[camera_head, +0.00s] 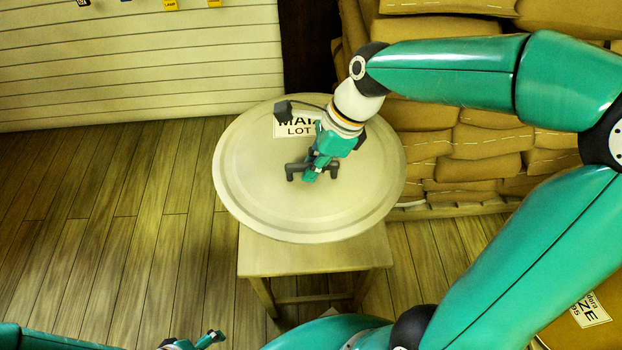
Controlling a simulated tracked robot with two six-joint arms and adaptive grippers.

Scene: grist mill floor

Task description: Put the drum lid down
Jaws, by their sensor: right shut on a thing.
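The drum lid (250,195) is a large, round, pale disc with a raised rim, a dark bar handle at its middle and a white label reading "MAI… LOT". My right gripper (312,174) is over the lid's middle and shut on its dark handle. The lid appears just over a wooden stool (315,256); I cannot tell if it touches the seat. My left gripper (205,340) shows only in part at the bottom edge, low and left of the stool, away from the lid; its jaws are not clear.
Stacked brown sacks (485,150) fill the back right, behind the stool. A labelled maize sack (585,320) lies at the lower right. A pale slatted wall (140,65) stands at the back left. The plank floor (120,215) left of the stool is clear.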

